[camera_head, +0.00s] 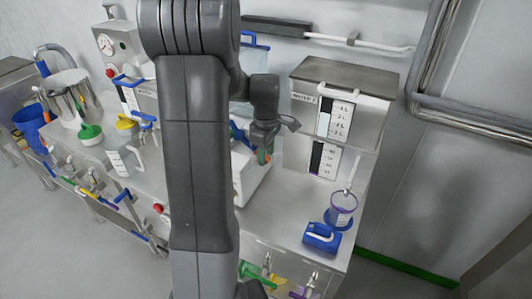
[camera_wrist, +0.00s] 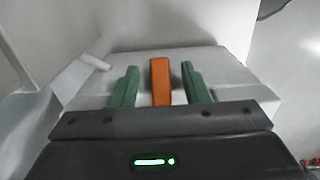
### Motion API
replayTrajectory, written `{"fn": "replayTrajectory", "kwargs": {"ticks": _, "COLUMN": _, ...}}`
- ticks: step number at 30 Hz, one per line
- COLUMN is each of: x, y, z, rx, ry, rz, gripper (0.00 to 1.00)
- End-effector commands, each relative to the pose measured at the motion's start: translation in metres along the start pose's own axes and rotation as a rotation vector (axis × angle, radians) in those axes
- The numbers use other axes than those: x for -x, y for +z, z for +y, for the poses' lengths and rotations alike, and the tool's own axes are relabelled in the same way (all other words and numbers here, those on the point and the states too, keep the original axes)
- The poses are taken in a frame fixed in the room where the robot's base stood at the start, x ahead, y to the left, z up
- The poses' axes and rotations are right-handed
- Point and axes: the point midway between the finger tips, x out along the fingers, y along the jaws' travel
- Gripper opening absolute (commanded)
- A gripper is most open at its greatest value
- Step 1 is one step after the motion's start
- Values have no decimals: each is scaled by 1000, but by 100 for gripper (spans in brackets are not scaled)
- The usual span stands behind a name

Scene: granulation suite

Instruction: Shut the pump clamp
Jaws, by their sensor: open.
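In the wrist view, my gripper (camera_wrist: 157,72) is open, with one green finger on each side of an upright orange lever (camera_wrist: 160,82). In the head view, my gripper (camera_head: 263,150) is at the white pump housing (camera_head: 253,185) on the bench. My arm hides much of the housing there, and the lever is too small to make out clearly.
A steel-topped unit with level scales (camera_head: 345,85) stands right of the gripper. A purple-rimmed clear cup (camera_head: 342,207) sits by a blue scale-like device (camera_head: 321,238) at the bench's right front. A jug (camera_head: 125,161), green scoop (camera_head: 90,133) and steel pot (camera_head: 72,97) are left.

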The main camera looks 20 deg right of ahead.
Motion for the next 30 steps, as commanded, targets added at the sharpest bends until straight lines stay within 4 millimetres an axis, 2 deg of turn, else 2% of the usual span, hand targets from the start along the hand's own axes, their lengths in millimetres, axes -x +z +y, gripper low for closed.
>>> {"fn": "replayTrajectory", "kwargs": {"ticks": 11, "x": -6, "y": 0, "z": 0, "rx": 0, "ry": 1, "rz": 1, "gripper": 42}}
{"fn": "replayTrajectory", "kwargs": {"ticks": 18, "x": -6, "y": 0, "z": 0, "rx": 0, "ry": 1, "rz": 1, "gripper": 0}}
{"fn": "replayTrajectory", "kwargs": {"ticks": 30, "x": -1, "y": 1, "z": -1, "rx": 2, "ry": 1, "rz": -39, "gripper": 0}}
